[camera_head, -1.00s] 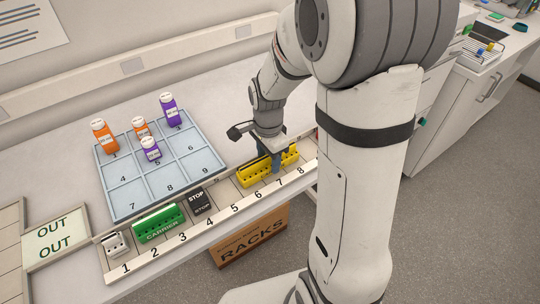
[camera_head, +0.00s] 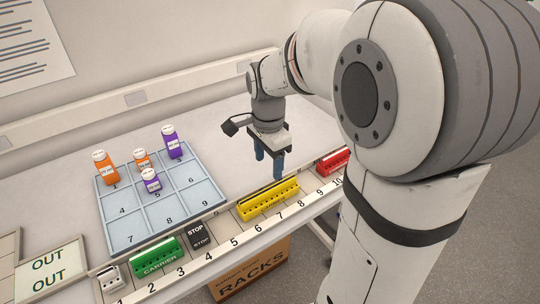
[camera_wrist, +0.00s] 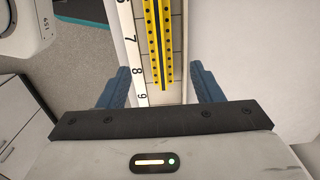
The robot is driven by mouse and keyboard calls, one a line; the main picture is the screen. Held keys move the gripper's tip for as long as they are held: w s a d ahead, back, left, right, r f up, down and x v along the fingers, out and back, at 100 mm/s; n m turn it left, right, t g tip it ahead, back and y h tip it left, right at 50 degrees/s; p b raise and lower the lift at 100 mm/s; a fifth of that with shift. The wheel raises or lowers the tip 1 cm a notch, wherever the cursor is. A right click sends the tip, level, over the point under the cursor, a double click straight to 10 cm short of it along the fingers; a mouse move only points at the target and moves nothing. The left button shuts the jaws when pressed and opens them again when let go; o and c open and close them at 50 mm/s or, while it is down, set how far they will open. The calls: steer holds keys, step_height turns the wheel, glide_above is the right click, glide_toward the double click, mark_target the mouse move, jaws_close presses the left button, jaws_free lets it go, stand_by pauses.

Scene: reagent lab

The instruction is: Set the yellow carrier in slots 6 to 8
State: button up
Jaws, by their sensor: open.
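The yellow carrier (camera_head: 268,199), a long block with a row of holes, lies in the numbered rail (camera_head: 222,256) beside numbers 6, 7 and 8. In the wrist view the yellow carrier (camera_wrist: 157,45) runs along the strip, and its near end is about at the line between 8 and 9. It looks level and straight in the rail; its underside is hidden. My gripper (camera_head: 268,166) is open and empty above the carrier, apart from it. In the wrist view, its blue fingers (camera_wrist: 161,86) stand wide to either side of the carrier's line.
A black STOP block (camera_head: 199,236) and a green carrier (camera_head: 156,258) stand left on the rail, with a grey piece (camera_head: 109,278) beyond. A red carrier (camera_head: 334,162) is at the right near 10. A blue tray (camera_head: 125,240) with orange and purple bottles lies behind.

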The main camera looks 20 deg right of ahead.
steer(key=s+r+n+t, duration=0.2)
steer(key=s+n+t, duration=0.1)
steer(key=s+n, duration=1.1)
steer(key=shift+d, duration=0.25)
steer(key=shift+s+r, duration=0.1)
